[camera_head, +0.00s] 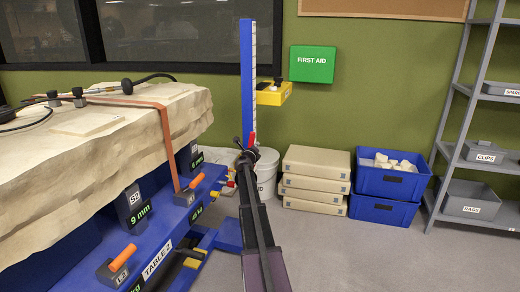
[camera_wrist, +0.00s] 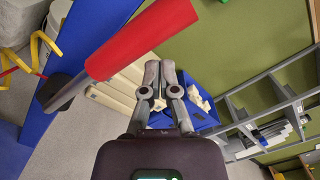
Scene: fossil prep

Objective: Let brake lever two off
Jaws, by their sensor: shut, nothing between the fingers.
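My gripper (camera_wrist: 159,78) is shut and empty in the wrist view. A thick red handle (camera_wrist: 142,38) on a grey shaft (camera_wrist: 62,93) lies close to its upper left, apart from the fingers in the picture. In the head view a small red part (camera_head: 252,138) shows at the end of my arm, in front of the tall blue post (camera_head: 247,70); my gripper (camera_head: 246,155) is small and dark there. Orange handles (camera_head: 122,257) and (camera_head: 197,181) stick out from the blue table frame; the nearer one's tag seems to read L2. I cannot tell which lever is brake lever two.
A plaster-covered block (camera_head: 100,145) is strapped on the blue table. A white bucket (camera_head: 266,172), stacked beige boxes (camera_head: 315,162), blue crates (camera_head: 385,211) and a grey shelf rack (camera_head: 456,120) stand along the green wall. The floor at right is clear.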

